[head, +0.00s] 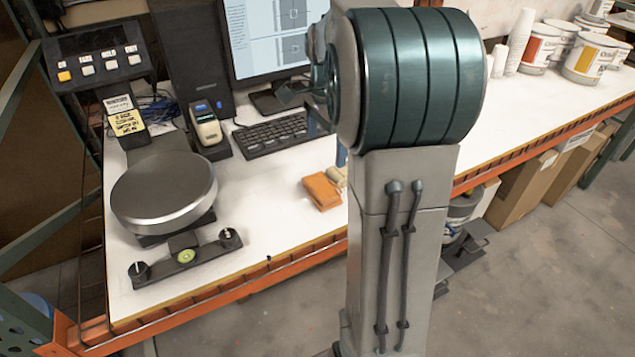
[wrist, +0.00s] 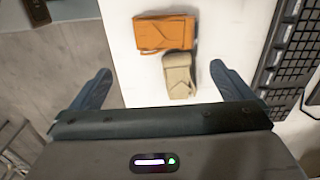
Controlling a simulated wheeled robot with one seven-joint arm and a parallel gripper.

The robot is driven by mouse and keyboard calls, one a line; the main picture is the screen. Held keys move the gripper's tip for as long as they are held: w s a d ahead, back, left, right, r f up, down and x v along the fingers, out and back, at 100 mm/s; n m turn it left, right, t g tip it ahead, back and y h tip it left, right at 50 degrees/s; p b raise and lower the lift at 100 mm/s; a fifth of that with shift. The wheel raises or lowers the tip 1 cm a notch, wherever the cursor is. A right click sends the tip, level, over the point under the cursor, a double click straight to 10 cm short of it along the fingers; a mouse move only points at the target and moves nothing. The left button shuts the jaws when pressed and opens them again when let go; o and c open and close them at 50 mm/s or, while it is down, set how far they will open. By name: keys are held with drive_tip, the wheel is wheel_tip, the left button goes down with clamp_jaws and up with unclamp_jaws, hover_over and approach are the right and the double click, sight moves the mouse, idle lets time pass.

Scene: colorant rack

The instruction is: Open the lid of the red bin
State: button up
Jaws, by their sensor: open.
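No red bin with a lid shows in either view. My gripper (wrist: 160,69) is open and empty in the wrist view, its two blue-grey fingers spread wide over the front edge of the white workbench (wrist: 150,93). An orange folded pouch (wrist: 166,33) and a beige pouch (wrist: 179,75) lie on the bench between and beyond the fingers. In the head view my arm hides most of the gripper. The orange pouch (head: 321,191) and part of the beige one (head: 337,177) show just left of my arm.
A keyboard (head: 275,133), monitor (head: 275,40) and handheld device (head: 207,128) stand on the bench. A round scale (head: 164,192) is at left. Paint cans (head: 590,57) and cups (head: 519,40) stand at back right. Cardboard boxes (head: 525,190) sit below.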

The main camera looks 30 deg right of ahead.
hover_over(322, 186)
drive_tip(key=f, duration=0.8)
drive_tip(key=shift+d+f, duration=0.2)
drive_tip(key=shift+d, duration=0.2)
drive_tip(key=shift+a+f+p, duration=0.2)
drive_tip(key=shift+f+p, duration=0.1)
drive_tip(key=shift+f, duration=1.05)
drive_tip(key=shift+a+f+p, duration=0.15)
drive_tip(key=shift+f+p, duration=0.15)
drive_tip(key=shift+f, duration=1.05)
drive_tip(key=c, duration=0.8)
drive_tip(key=shift+o, duration=0.2)
drive_tip(key=shift+r, duration=0.1)
